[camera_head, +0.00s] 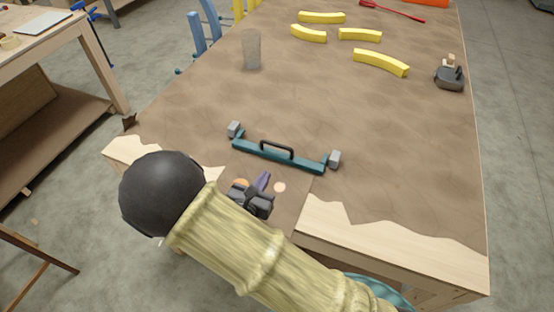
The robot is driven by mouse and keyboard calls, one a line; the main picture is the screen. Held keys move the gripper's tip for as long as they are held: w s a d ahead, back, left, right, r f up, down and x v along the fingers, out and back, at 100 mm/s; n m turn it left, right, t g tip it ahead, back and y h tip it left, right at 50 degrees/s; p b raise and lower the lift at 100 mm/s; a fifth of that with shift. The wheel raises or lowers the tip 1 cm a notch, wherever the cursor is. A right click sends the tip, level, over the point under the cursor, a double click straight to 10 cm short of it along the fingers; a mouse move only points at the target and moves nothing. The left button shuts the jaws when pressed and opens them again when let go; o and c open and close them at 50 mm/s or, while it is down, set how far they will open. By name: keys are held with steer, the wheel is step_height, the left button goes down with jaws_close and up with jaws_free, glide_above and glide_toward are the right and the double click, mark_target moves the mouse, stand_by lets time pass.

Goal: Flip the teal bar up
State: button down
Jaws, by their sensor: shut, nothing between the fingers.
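The teal bar (300,162) lies low across the near part of the table, between two small grey blocks, the left one (234,129) and the right one (335,159). A black arched handle (276,147) stands on its middle. My gripper (263,180) is at the near side of the bar, close to the table's front edge. Its fingers look shut and empty, and there seems to be a small gap between them and the bar. My arm hides part of the table's front edge.
Several yellow curved pieces (381,63) lie at the far side of the brown-topped table (400,160). A clear cylinder (251,50) stands at the far left, and a dark tool (449,75) sits at the right edge. The table's middle is clear.

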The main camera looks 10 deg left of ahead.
steer(key=p+x, duration=0.2)
steer(key=x, duration=0.8)
steer(key=shift+a+r+p, duration=0.15)
steer(key=shift+r+p, duration=0.05)
steer(key=shift+p, duration=0.25)
steer(key=shift+g, duration=0.3)
